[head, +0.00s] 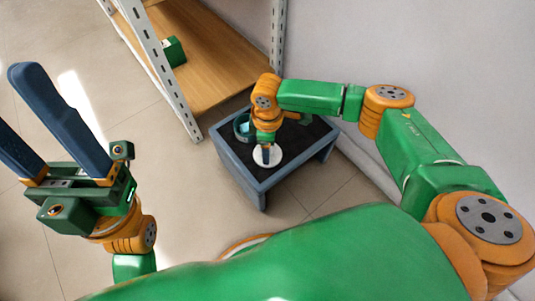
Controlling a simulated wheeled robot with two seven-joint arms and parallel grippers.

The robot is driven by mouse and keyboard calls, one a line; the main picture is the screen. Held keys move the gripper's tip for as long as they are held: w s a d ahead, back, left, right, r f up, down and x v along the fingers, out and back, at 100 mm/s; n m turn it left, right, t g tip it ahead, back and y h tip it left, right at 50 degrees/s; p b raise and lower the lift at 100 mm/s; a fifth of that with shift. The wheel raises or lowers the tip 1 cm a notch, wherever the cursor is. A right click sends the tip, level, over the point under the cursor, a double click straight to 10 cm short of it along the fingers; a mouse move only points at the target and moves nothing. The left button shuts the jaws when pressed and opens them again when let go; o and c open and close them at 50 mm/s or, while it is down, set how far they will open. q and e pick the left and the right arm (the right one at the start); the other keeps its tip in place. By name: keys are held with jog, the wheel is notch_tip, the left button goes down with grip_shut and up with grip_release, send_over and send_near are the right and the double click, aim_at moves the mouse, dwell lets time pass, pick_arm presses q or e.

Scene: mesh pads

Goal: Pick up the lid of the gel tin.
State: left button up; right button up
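A white round disc (273,157), which looks like the lid of the gel tin, lies flat on the dark top of a small low table (246,175). My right gripper (267,157) points down at the lid, its fingertips at or just above the lid's middle. The wrist and fingers hide part of the lid, and I cannot tell whether they touch or grip it. A teal round tin (242,127) stands just behind and left of the gripper, partly hidden by it. My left gripper (14,100) is open and empty at the far left, its two blue fingers apart.
The table has a raised blue-grey rim. A green object (304,120) lies at its back, partly behind my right arm. A shelf (205,60) with metal posts stands behind, holding a green box (174,51). The tiled floor (190,190) left of the table is clear.

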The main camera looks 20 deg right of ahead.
grip_shut()
